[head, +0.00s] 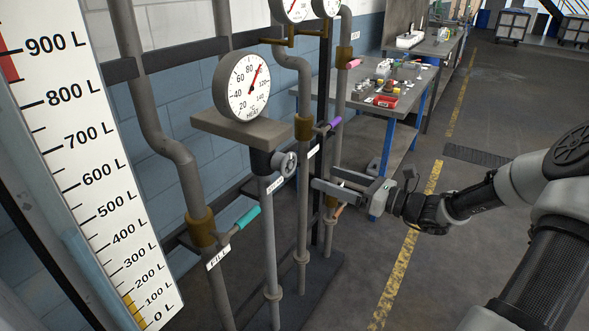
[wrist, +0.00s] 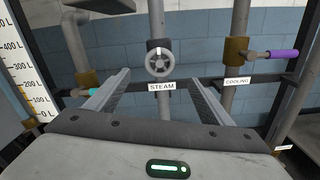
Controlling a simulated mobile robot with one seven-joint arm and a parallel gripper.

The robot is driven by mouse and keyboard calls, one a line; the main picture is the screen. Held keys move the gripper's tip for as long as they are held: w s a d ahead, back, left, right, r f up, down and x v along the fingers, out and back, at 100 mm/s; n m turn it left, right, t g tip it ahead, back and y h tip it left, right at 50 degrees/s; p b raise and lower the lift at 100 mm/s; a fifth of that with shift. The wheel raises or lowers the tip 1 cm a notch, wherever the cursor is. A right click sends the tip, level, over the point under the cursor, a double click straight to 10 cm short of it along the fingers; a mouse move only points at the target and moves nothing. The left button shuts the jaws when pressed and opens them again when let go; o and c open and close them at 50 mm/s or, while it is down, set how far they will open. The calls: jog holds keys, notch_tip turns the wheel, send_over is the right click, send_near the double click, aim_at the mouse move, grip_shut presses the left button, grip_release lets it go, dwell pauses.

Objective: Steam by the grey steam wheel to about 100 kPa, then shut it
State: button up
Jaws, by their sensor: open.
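The gauge's red needle points up and right, between the 80 and 120 marks, near where 100 lies. In the wrist view the steam wheel (wrist: 159,63) is centred above the STEAM label (wrist: 162,87). My gripper (head: 323,177) is open and empty, to the right of the wheel in the head view and apart from it. In the wrist view the fingers of my gripper (wrist: 160,78) point toward the wheel, one to each side.
A teal-handled FILL valve (head: 247,218) is left of the steam pipe. A purple-handled COOLING valve (wrist: 282,54) is to the right. A litre scale (head: 110,175) stands at far left. A workbench (head: 352,95) with small items stands behind. Floor at right is open.

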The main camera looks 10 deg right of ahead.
aim_at(292, 166)
jog(key=b+x, duration=0.1)
jog(key=x, duration=1)
jog(key=shift+w+a+f, duration=0.1)
jog(key=shift+w+a, duration=0.05)
jog(key=c, duration=1)
jog(key=shift+c, duration=0.2)
